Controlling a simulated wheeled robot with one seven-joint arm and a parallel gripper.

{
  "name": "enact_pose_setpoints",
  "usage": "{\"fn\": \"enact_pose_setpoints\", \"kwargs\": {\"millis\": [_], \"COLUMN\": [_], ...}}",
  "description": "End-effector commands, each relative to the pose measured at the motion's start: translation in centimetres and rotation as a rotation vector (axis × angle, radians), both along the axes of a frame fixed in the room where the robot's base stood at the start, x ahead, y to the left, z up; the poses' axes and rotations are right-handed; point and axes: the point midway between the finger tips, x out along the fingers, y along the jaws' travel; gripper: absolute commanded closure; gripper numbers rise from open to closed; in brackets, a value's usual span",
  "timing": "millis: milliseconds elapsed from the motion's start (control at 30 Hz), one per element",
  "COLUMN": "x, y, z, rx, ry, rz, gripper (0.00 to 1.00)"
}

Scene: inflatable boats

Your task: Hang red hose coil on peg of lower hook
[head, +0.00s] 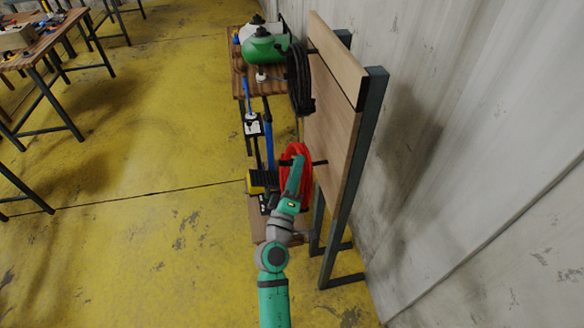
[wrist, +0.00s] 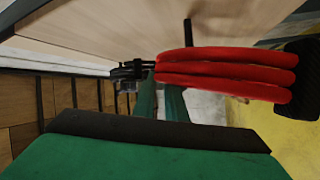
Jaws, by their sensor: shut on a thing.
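The red hose coil (head: 287,153) hangs upright in my gripper (head: 293,178), beside the wooden board. In the wrist view the red coil (wrist: 225,72) shows as several stacked loops, with a dark ridged finger pad (wrist: 303,78) at its right end. The gripper is shut on the coil; the arm partly hides the grip in the head view. The dark lower peg (head: 320,162) sticks out of the board toward the coil. In the wrist view the peg (wrist: 188,33) runs down to the coil's upper edge. I cannot tell whether its tip is inside the loop.
The upright board (head: 335,125) on a dark metal frame (head: 357,150) stands along the grey wall. A black coil (head: 299,80) hangs higher up the picture. A wooden bench with a green tank (head: 264,47) and pumps stands left of the board. Yellow floor (head: 150,150) is open farther left.

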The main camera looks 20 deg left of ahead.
Motion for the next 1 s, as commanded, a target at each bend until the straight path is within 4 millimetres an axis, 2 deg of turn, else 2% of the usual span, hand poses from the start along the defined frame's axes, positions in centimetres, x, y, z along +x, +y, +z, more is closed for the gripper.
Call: {"fn": "enact_pose_setpoints", "kwargs": {"millis": [300,1000], "x": [0.9,1.6], "y": [-1.4,-2.4], "z": [0.1,-3.1], "rx": [0.0,0.0], "ry": [-0.003,-0.002], "rz": [0.0,-0.002], "gripper": [1.0,1.0]}}
